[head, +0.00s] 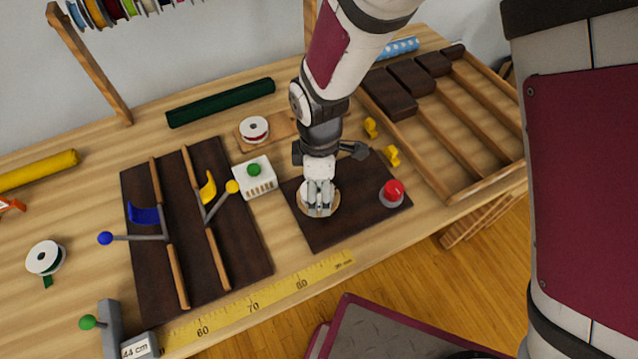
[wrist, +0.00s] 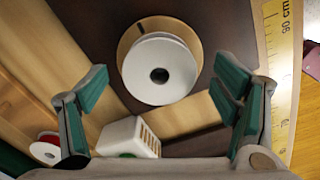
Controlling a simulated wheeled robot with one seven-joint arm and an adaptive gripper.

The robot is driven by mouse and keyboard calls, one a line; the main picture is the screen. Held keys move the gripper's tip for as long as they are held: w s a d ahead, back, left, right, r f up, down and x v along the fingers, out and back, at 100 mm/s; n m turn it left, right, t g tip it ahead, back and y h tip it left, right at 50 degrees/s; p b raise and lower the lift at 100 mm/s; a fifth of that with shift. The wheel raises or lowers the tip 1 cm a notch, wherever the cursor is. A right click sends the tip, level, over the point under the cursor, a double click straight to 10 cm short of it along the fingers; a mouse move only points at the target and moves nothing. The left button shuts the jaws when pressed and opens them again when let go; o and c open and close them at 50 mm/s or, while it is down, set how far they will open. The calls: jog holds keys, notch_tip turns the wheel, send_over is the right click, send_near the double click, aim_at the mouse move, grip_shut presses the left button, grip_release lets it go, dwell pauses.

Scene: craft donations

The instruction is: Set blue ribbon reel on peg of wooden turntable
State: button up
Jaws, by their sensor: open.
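My gripper (head: 318,206) is open above the dark board (head: 356,222) with the red button. In the wrist view its green-padded fingers (wrist: 160,110) are spread wide with nothing between the tips. A white-flanged reel (wrist: 148,75) lies flat over the round wooden turntable (wrist: 194,35), apart from the fingers. Its ribbon colour is hidden, so I cannot tell whether it is the blue one. Its centre hole looks dark; I cannot make out the peg or whether it passes through. In the head view my gripper largely covers the turntable (head: 335,206).
The red button (head: 393,191) is right of the turntable. A white box with a green button (head: 254,172) and a reel with red ribbon (head: 254,129) are to the left and behind. A green-ribbon reel (head: 45,258) lies far left. A yellow ruler (head: 255,298) runs along the front edge.

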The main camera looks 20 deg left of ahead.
notch_tip(320, 180, up, 12)
jog(key=shift+f, duration=0.15)
dwell(0.4)
jog(key=w+d+r+m+t, duration=0.1)
jog(key=d+r+m, duration=0.55)
jog(key=d, duration=0.35)
jog(key=w+d+r+m+t, duration=0.1)
jog(key=d+r+m, duration=0.5)
jog(key=d, duration=0.5)
jog(key=s+d+r+m+t, duration=0.2)
jog(key=s+d+r+m, duration=0.3)
jog(key=s+d+m, duration=0.5)
jog(key=d, duration=0.3)
jog(key=shift+s+d, duration=0.2)
jog(key=shift+s, duration=0.15)
